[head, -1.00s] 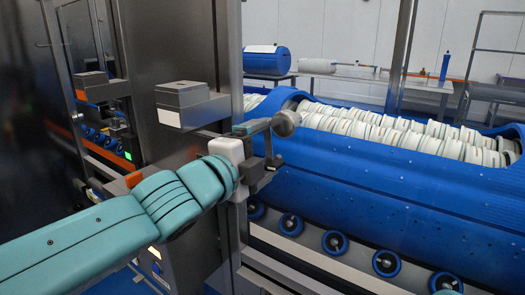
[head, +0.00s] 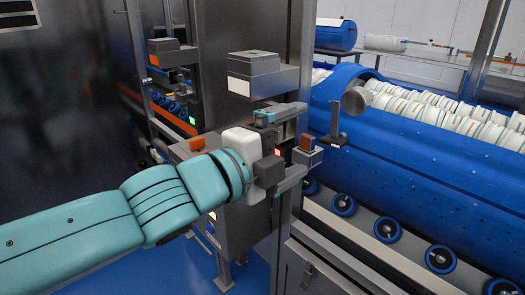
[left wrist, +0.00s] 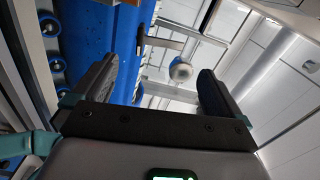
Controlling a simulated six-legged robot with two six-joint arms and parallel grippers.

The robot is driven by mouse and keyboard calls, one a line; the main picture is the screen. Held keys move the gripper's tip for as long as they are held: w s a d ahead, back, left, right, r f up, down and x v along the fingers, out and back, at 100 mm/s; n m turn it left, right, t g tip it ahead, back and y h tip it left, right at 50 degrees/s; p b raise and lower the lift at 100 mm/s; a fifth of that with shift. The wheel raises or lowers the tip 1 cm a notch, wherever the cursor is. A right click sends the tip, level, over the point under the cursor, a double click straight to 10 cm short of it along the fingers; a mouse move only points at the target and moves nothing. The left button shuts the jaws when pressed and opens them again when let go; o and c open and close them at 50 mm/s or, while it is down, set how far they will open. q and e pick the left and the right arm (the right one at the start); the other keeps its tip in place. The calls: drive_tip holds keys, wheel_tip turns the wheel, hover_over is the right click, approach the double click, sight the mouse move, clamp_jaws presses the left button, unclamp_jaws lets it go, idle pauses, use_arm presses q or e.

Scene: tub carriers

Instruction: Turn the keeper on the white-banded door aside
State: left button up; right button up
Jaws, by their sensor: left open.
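A grey block with a white band (head: 238,86) juts from the dark cabinet above my left gripper (head: 297,145). I cannot tell for sure which part is the keeper. A round grey knob (head: 355,100) beside a dark upright post (head: 335,125) stands right of my jaws, clear of them in the head view. My left gripper is open and empty, one finger above the other. A small orange-topped block (head: 306,152) shows by its fingertips; contact is unclear. My right gripper is out of view.
A similar grey block with an orange band (head: 160,60) is on the cabinet further left. A long blue trough (head: 420,165) holding several white discs lies right, above blue rollers (head: 388,228). A metal upright (head: 475,50) stands at the back right.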

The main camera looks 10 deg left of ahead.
use_arm(q)
drive_tip(key=p+v, duration=0.1)
drive_tip(key=v, duration=0.5)
drive_tip(key=shift+s+a+p, duration=0.2)
drive_tip(key=shift+p, duration=0.2)
